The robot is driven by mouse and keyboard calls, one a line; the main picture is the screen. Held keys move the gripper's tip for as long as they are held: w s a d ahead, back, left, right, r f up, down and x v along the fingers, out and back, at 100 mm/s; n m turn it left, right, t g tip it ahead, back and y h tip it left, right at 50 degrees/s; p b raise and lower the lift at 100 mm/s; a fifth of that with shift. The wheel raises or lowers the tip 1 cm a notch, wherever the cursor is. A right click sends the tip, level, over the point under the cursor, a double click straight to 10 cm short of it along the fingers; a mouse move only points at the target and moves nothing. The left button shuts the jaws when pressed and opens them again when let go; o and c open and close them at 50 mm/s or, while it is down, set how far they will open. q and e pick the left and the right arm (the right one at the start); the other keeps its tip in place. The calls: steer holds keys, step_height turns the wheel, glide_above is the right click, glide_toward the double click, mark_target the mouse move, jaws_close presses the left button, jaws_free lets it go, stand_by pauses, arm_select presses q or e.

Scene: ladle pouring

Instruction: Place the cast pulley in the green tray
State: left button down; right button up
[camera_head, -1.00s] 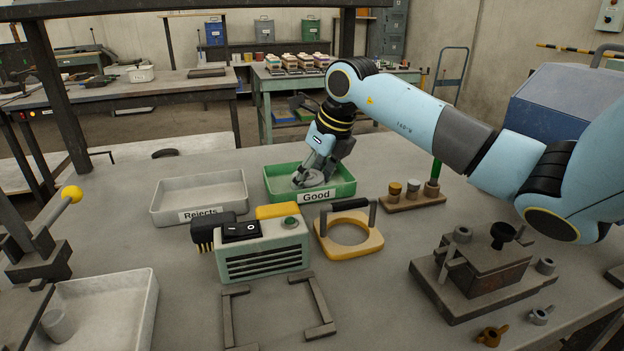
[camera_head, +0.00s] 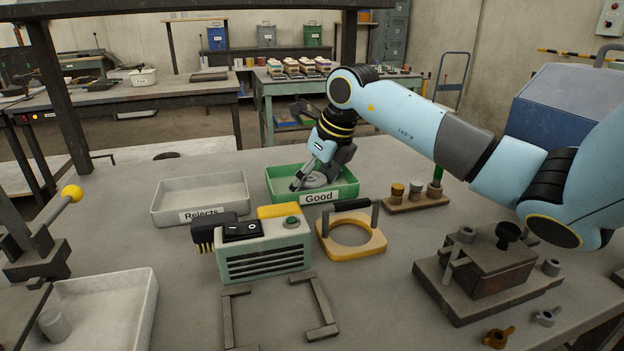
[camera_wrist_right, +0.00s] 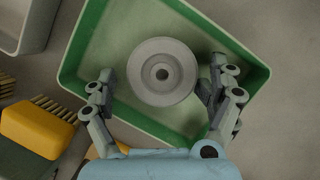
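The cast pulley (camera_wrist_right: 162,72) is a grey round disc with a centre hole. It lies in the green tray (camera_wrist_right: 84,62), which is labelled Good, and it also shows in the head view (camera_head: 315,181). My right gripper (camera_wrist_right: 157,88) is inside the tray's walls with its two fingers spread either side of the pulley. Gaps show between the fingers and the pulley's rim, so it is open. In the head view the right gripper (camera_head: 314,178) reaches down into the green tray (camera_head: 346,187). My left gripper does not show in either view.
The grey Rejects tray (camera_head: 163,213) stands left of the green tray and looks empty. A green machine with a switch (camera_head: 268,255), a yellow ring with a handle (camera_head: 372,247) and a stand with coloured pegs (camera_head: 402,204) stand in front and to the right.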

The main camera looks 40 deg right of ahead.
steer(key=shift+s+f, duration=0.2)
steer(key=shift+f, duration=0.05)
steer(key=shift+d+r, duration=0.1)
steer(key=shift+r, duration=0.1)
steer(key=p+v, duration=1)
steer(key=v, duration=0.3)
steer(key=shift+w+r+p, duration=0.2)
steer(key=shift+w+p, duration=0.15)
